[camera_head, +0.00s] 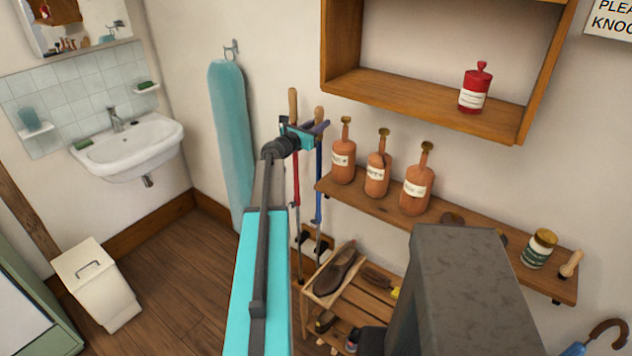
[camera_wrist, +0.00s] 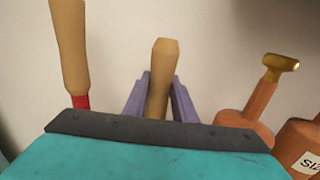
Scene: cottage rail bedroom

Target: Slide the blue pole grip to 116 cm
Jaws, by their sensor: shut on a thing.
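The blue pole (camera_head: 319,195) stands upright near the wall, with a tan wooden grip (camera_head: 319,113) at its top. My gripper (camera_head: 316,129), with purple fingers, is around this grip just below its tip. In the wrist view the grip (camera_wrist: 160,75) rises between the two purple fingers, which are shut on it. The lower part of the grip is hidden behind my teal and black wrist. A red pole (camera_head: 296,190) with its own wooden grip (camera_head: 292,105) stands just to the left; that grip also shows in the wrist view (camera_wrist: 70,45). No centimetre marks are readable.
Orange bottles (camera_head: 377,178) stand on a wooden shelf (camera_head: 470,235) close to the right. An open wall box (camera_head: 430,95) hangs above, holding a red bottle (camera_head: 475,88). A teal ironing board (camera_head: 231,130) hangs at left. A wooden shoe rack (camera_head: 350,300) stands below.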

